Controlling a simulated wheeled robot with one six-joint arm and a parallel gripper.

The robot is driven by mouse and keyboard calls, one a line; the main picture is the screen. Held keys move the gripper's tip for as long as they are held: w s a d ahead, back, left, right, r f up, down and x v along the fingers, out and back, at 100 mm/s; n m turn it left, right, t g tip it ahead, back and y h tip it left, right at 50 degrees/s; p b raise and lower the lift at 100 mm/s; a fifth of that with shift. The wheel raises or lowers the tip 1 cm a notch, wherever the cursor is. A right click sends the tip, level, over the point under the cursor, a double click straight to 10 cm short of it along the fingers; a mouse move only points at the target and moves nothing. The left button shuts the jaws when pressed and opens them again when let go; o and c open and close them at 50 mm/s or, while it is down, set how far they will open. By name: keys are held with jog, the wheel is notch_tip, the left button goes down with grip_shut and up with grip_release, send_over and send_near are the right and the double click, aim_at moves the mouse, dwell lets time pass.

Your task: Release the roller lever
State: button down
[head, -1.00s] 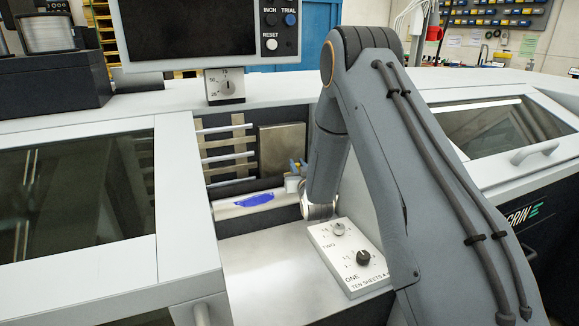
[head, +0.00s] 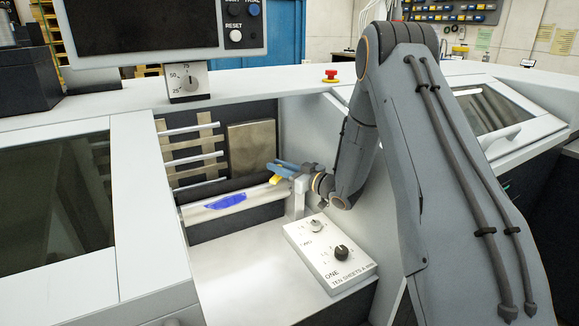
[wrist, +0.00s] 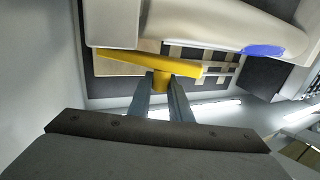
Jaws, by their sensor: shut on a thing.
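The yellow roller lever (wrist: 150,66) shows in the wrist view as a long yellow bar with a short stub. My gripper (wrist: 161,88) is shut on the stub, with one finger on each side of it. In the head view my gripper (head: 279,168) reaches in from the right, beside the right end of the white roller bar. Only a small bit of the yellow lever (head: 275,181) shows there, at the fingertips. The pale roller bar (head: 245,193) carries a blue patch (head: 226,202).
A control box (head: 330,255) with two knobs stands below my arm. Slatted rods (head: 192,155) and a metal plate (head: 253,148) are behind the bar. Side walls and dark windows (head: 52,205) bound the bay.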

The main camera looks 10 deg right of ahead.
dwell(0.4)
jog(key=c, duration=1.6)
grip_release()
jog(key=shift+r, duration=0.1)
notch_tip(320, 180, up, 10)
jog(key=shift+f+b, duration=0.1)
jog(key=shift+b, duration=0.45)
